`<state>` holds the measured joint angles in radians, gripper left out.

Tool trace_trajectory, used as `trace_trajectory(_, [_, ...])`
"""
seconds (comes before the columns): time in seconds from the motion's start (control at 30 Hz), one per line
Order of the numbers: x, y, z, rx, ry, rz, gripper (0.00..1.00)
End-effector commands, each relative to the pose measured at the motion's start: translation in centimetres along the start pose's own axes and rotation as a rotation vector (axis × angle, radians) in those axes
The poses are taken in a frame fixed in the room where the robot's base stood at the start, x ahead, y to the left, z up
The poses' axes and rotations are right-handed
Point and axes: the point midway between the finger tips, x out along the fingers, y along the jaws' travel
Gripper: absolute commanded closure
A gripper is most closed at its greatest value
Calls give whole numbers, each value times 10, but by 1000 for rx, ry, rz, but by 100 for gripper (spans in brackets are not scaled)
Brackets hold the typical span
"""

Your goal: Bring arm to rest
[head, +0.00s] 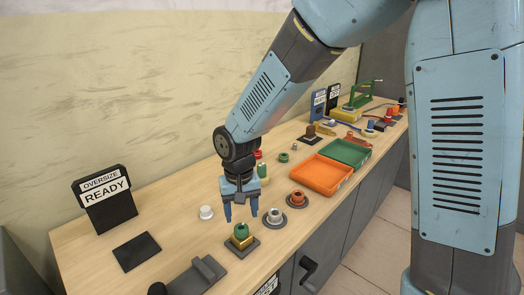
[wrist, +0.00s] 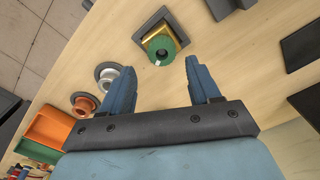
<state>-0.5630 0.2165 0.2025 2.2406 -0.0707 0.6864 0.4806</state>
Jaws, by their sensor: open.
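My gripper (head: 241,209) hangs over the wooden bench with its blue fingers pointing down, open and empty. In the wrist view my gripper (wrist: 160,82) shows its two fingers spread apart, with bare bench between them. A green ring-shaped part on a brass-coloured block (head: 241,237) sits on a dark square base just below and in front of the fingers. The same green part (wrist: 161,48) shows beyond the fingertips in the wrist view, apart from them. My arm reaches down from the upper right in the head view.
An orange tray (head: 321,174) and a green tray (head: 346,152) stand to the right. A black "OVERSIZE READY" sign (head: 104,198) and a dark plate (head: 137,251) are at left. Bare bench lies between.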

Motion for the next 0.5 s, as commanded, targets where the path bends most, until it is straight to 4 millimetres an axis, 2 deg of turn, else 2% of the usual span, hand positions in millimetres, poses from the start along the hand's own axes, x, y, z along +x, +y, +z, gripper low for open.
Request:
trace_trajectory(0.13, [-24, 25, 0, 24, 36, 0, 38])
trace_trajectory(0.23, [-48, 52, 3, 49, 73, 0, 38])
trace_trajectory(0.5, [-109, 123, 28, 121, 173, 8, 38])
